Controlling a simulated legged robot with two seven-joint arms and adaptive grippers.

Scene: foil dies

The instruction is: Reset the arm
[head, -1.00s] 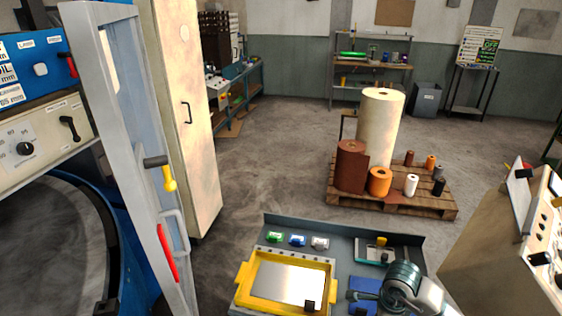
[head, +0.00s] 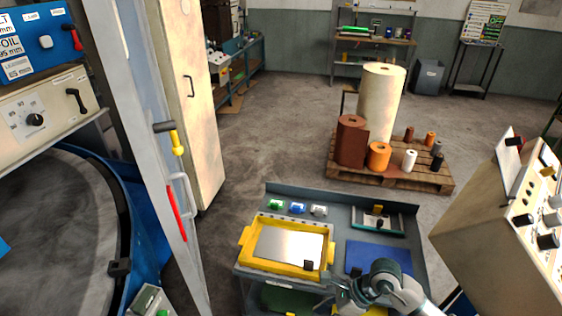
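My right arm comes in from the lower right, and its grey and dark green wrist shows at the front of the blue-grey workbench (head: 418,262). My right gripper (head: 338,291) points left at the bench's front edge, just right of and below the yellow-framed tray (head: 243,260). Its fingers are small and partly hidden by the wrist, so I cannot tell whether they are open. I see nothing clearly held. My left gripper is not in view.
A blue mat (head: 372,256) and a teal-edged tray (head: 375,221) are on the bench's right half. A control console (head: 485,225) stands close on the right. An open glass-panelled door (head: 150,120) stands on the left. A pallet (head: 335,170) with rolls stands behind on clear floor.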

